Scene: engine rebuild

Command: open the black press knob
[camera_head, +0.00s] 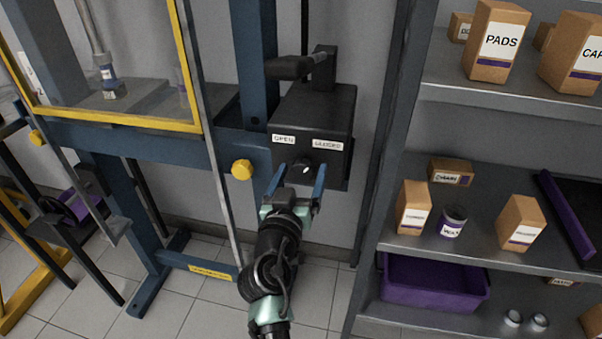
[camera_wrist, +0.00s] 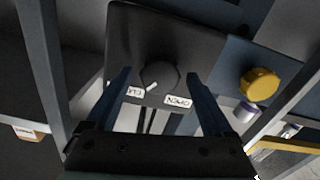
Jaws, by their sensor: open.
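The black press knob (camera_head: 303,170) is on the front of a black box (camera_head: 320,107) fixed to the blue press frame. The box carries an OPEN label (camera_head: 284,139) at left and a CLOSED label (camera_head: 328,144) at right. In the wrist view the knob (camera_wrist: 160,76) has a white pointer mark, which lies toward the label on the CLOSED side. My gripper (camera_head: 297,182) is open, with its two blue fingers on either side of the knob in the picture. In the wrist view the fingers (camera_wrist: 160,85) are spread apart and wider than the knob; I see no contact.
A yellow knob (camera_head: 242,170) sits on the press frame left of the box. A black lever (camera_head: 300,66) stands above the box. A grey shelf (camera_head: 470,255) with boxes, a can and a purple bin (camera_head: 430,283) is close at right.

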